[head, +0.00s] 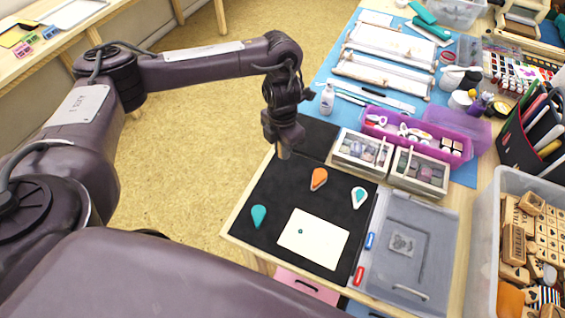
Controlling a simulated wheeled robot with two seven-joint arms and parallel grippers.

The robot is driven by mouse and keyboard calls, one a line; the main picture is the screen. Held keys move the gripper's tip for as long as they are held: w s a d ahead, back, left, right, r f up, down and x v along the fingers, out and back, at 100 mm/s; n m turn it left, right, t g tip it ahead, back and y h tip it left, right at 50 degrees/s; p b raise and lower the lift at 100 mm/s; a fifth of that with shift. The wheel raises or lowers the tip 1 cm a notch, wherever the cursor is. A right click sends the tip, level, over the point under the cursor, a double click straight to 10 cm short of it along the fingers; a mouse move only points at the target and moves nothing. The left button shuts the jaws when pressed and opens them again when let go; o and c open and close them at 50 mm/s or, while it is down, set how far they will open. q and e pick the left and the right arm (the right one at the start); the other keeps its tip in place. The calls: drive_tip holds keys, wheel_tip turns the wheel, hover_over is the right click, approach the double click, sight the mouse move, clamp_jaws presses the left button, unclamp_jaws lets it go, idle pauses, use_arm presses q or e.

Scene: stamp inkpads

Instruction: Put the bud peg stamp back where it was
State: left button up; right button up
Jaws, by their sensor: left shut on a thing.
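My left gripper (284,140) is shut on a small tan peg stamp (283,153), held upright above the back left part of the black mat (262,190). Only the stamp's lower end shows; the gripper hides the rest, and its bud face cannot be seen. My right gripper is not in view.
Two divided boxes with clear lids (419,171) stand behind the mat, with a purple tray (435,127) beyond. A grey clear case (412,235) lies to the right, beside a bin of wooden stamps (520,235). The mat's back left area is bare.

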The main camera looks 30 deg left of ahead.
sight(282, 168)
use_arm(q)
drive_tip(key=shift+f, duration=0.95)
wheel_tip(282, 168, down, 3)
drive_tip(key=shift+f+b, duration=0.2)
drive_tip(key=shift+b, duration=0.65)
drive_tip(key=shift+f, duration=0.15)
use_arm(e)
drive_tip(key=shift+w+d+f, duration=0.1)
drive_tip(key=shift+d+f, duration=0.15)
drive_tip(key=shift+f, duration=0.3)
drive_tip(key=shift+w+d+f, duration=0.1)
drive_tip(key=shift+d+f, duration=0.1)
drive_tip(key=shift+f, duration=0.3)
use_arm(q)
drive_tip(key=shift+f, duration=0.15)
drive_tip(key=o, duration=0.8)
drive_tip(key=shift+o, duration=0.2)
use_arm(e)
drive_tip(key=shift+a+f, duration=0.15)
